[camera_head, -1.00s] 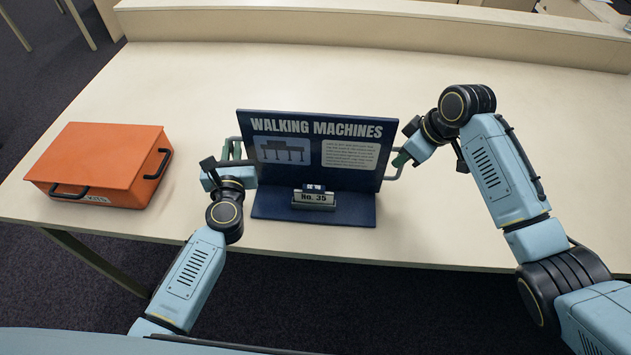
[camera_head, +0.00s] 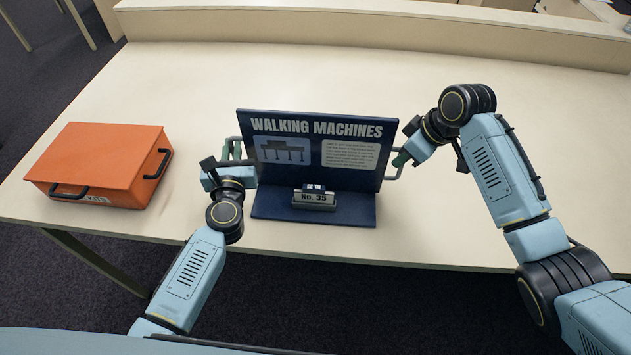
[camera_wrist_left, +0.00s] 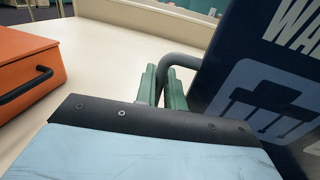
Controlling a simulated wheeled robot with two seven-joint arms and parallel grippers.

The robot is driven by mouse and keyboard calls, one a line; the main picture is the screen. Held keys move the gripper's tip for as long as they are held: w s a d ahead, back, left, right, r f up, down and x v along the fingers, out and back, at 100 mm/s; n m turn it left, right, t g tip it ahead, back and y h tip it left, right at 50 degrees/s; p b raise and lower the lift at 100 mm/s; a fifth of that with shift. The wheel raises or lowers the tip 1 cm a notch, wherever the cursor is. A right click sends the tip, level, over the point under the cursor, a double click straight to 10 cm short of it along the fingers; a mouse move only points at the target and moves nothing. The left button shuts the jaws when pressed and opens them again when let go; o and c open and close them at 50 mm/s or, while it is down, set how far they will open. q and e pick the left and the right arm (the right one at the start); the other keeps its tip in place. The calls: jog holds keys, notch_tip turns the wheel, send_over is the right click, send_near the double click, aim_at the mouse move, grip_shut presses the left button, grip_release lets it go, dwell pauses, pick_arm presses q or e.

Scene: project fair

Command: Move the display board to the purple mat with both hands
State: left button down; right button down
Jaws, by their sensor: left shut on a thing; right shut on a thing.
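The dark blue display board (camera_head: 353,131), titled "WALKING MACHINES", stands upright on the table with a side handle at each edge. No purple mat shows in either view.
An orange box (camera_head: 100,160) with black handles lies on the table (camera_head: 330,75) to the left, and its side also shows in the left wrist view (camera_wrist_left: 30,60). A raised ledge (camera_head: 380,30) runs along the back. The table behind the board is clear.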

pick_arm(q)
jog(key=shift+a+r, duration=0.1)
jog(key=shift+r, duration=0.05)
pick_arm(e)
jog(key=shift+w+r, duration=0.15)
jog(key=shift+r, duration=0.1)
